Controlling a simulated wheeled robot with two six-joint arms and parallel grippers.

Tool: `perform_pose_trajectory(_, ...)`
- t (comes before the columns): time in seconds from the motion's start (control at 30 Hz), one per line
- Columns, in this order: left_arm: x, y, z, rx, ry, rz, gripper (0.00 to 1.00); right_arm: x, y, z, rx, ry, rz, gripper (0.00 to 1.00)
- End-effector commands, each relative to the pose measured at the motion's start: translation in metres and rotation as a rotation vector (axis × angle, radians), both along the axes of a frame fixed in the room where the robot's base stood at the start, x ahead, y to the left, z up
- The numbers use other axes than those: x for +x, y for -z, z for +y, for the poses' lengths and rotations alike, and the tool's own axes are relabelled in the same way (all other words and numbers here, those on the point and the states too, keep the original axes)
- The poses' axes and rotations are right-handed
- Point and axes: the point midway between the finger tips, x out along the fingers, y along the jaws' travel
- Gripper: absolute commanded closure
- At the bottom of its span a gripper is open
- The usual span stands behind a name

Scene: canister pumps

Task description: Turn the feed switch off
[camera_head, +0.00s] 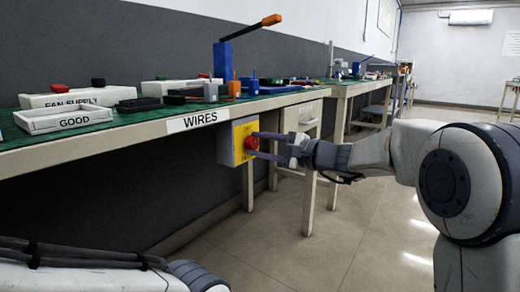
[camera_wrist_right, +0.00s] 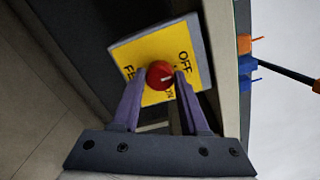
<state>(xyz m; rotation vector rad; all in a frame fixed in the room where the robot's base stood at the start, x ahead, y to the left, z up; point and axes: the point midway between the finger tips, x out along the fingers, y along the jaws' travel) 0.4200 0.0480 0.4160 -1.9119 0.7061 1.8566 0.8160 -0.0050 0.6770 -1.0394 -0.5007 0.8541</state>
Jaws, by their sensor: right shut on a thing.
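The feed switch is a red round knob (camera_head: 251,143) on a yellow plate (camera_head: 238,133) set on a grey box under the bench's front edge. Other lettering is partly hidden by the knob and fingers. My right gripper (camera_head: 256,144) reaches in from the right, its purple fingers on either side of the knob, shut on it. In the wrist view the fingertips (camera_wrist_right: 160,80) flank the knob. My left gripper is out of view.
The bench edge with the "WIRES" label (camera_head: 198,121) runs just above and left of the switch. On the green mat stand white trays (camera_head: 66,118) and a blue post with an orange-tipped lever (camera_head: 224,62). Bench legs stand behind my right gripper; open floor lies in front.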

Motion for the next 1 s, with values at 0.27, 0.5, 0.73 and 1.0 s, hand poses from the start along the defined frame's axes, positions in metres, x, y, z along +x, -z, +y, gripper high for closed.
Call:
perform_pose_trajectory(0.27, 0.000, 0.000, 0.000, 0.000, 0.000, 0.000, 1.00, 0.000, 0.002, 0.000, -0.005, -0.001, 0.001, 1.00)
perform_pose_trajectory(0.5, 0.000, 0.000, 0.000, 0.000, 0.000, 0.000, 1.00, 0.000, 0.001, 0.000, -0.003, -0.001, 0.001, 0.26)
perform_pose_trajectory(0.73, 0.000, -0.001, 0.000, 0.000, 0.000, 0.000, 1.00, -0.001, 0.000, -0.001, -0.002, -0.001, 0.000, 0.26)
perform_pose_trajectory(1.0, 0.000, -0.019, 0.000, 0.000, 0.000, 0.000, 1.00, -0.023, -0.005, -0.034, 0.000, 0.004, 0.003, 0.26)
